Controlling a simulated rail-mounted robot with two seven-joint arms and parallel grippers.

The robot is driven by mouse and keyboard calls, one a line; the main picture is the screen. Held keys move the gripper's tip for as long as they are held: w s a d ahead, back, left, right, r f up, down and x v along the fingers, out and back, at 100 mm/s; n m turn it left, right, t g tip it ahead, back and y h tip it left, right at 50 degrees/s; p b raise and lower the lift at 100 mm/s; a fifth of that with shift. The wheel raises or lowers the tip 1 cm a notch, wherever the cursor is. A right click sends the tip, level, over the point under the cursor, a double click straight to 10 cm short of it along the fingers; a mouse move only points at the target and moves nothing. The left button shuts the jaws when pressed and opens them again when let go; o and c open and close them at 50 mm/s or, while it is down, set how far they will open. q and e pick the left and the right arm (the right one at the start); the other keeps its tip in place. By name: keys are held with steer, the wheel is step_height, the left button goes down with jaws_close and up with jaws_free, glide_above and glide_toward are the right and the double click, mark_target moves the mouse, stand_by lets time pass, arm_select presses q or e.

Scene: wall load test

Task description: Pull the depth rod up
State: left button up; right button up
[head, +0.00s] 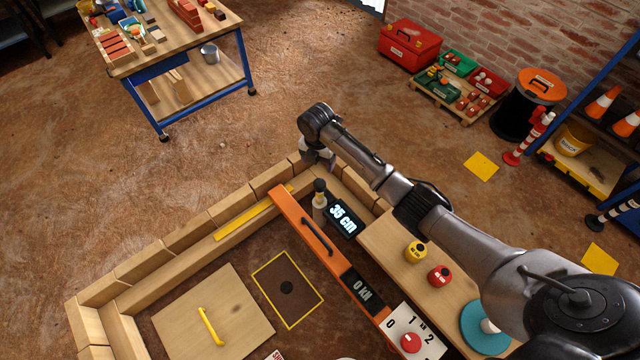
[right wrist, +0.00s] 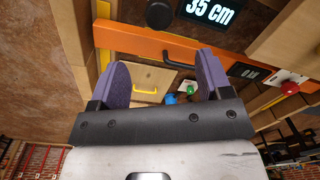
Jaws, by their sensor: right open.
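The depth rod (head: 319,204) stands upright beside the orange beam, with a round black knob on top. A black display (head: 342,219) reading 35 cm is just right of it. In the right wrist view the black knob (right wrist: 159,14) is at the top edge, beyond the fingertips. My right gripper (head: 317,157) is above the far corner of the timber frame, apart from the rod; its fingers are partly hidden by the wrist in the head view. In the right wrist view my right gripper (right wrist: 161,75) has its purple fingers apart with nothing between them. My left gripper does not show.
The orange beam (head: 292,217) with a black handle crosses the timber frame (head: 190,235). A wooden ledge (head: 385,238) holds a yellow weight (head: 415,251) and a red weight (head: 440,275) under my right arm. A wooden lid (head: 185,318) with a yellow handle lies left.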

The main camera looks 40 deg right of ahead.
mark_target(319, 183)
step_height(319, 183, down, 13)
steer(key=b, duration=0.4)
steer(key=shift+s, duration=0.1)
steer(key=shift+c, duration=0.4)
